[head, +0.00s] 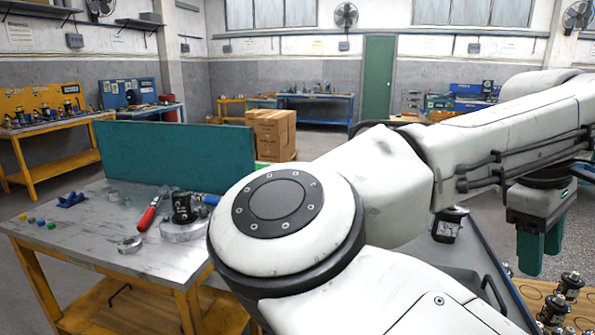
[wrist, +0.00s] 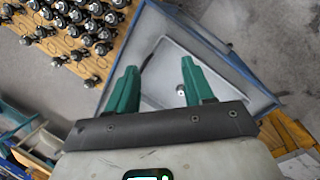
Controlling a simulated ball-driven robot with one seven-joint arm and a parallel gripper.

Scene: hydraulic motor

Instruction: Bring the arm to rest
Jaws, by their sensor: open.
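My white arm crosses the right half of the head view, with its large round joint in front of the steel-topped workbench (head: 150,255). My gripper (head: 541,250) hangs at the far right of the head view, pointing down. In the wrist view its two green fingers (wrist: 158,66) are well apart with nothing between them. My arm hides part of the bench and the tray in the head view.
A wooden board with several dark fittings (head: 553,308) stands at the lower right. A black part (head: 182,207), a red-handled tool (head: 148,216) and a metal ring (head: 130,244) lie on the bench before a teal panel (head: 175,155). Cardboard boxes (head: 272,132) stand behind.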

